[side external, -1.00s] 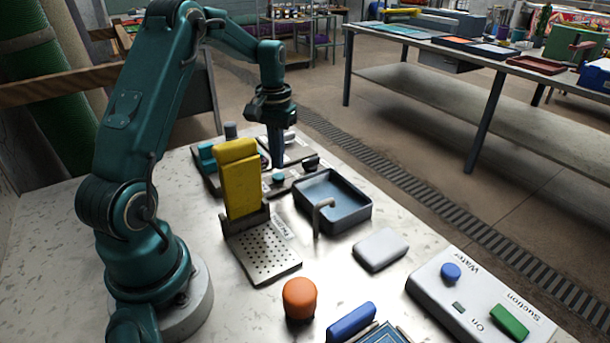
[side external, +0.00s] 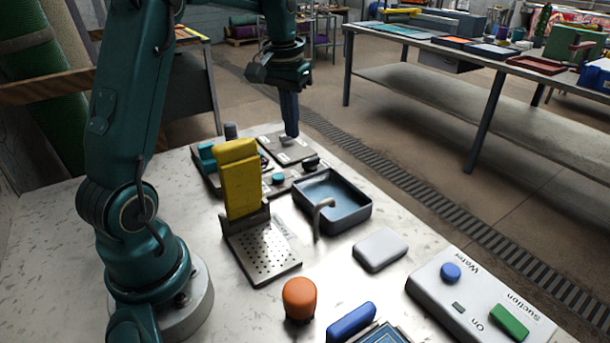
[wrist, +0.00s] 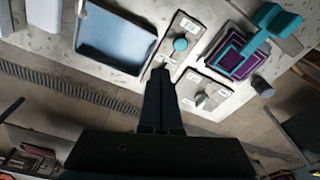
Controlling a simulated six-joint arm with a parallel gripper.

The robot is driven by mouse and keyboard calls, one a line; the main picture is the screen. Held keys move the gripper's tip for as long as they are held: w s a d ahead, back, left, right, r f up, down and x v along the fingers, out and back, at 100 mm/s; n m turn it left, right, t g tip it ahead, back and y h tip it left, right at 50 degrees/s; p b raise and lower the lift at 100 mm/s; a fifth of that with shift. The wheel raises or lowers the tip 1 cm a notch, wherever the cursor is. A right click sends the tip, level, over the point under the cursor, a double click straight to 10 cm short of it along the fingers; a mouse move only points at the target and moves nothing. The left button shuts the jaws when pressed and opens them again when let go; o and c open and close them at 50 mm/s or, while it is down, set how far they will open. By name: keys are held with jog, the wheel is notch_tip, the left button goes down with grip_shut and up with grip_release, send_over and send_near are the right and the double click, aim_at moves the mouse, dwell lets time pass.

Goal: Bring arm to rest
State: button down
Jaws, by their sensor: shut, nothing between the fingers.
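My gripper (side external: 290,134) hangs from the teal arm with its fingers pointing down, shut and empty. In the side view its tips are over the grey plate (side external: 279,148) at the far end of the table; I cannot tell whether they touch it. In the wrist view my gripper (wrist: 162,78) shows in the middle with its fingers together, near the panel with the round teal knob (wrist: 181,44). That teal knob (side external: 279,178) also shows in the side view.
A blue-grey basin (side external: 333,220), a yellow upright block (side external: 240,180) on a perforated stand (side external: 262,258), an orange knob (side external: 299,297), a grey pad (side external: 380,249) and a control box (side external: 480,295) occupy the table (side external: 205,235). A workbench (side external: 440,95) stands beyond, across the floor.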

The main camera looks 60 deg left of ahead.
jog(key=s+d+r+m+t, duration=0.2)
jog(key=s+d+r, duration=0.1)
jog(key=d, duration=0.3)
jog(key=s+d+r+m+t, duration=0.1)
jog(key=s+d+r, duration=0.25)
jog(key=d, duration=0.25)
jog(key=s+d+f+m+t, duration=0.1)
jog(key=s+d+f, duration=0.4)
jog(key=s, duration=0.3)
jog(key=shift+s+m+h, duration=0.15)
jog(key=shift+m+h, duration=0.15)
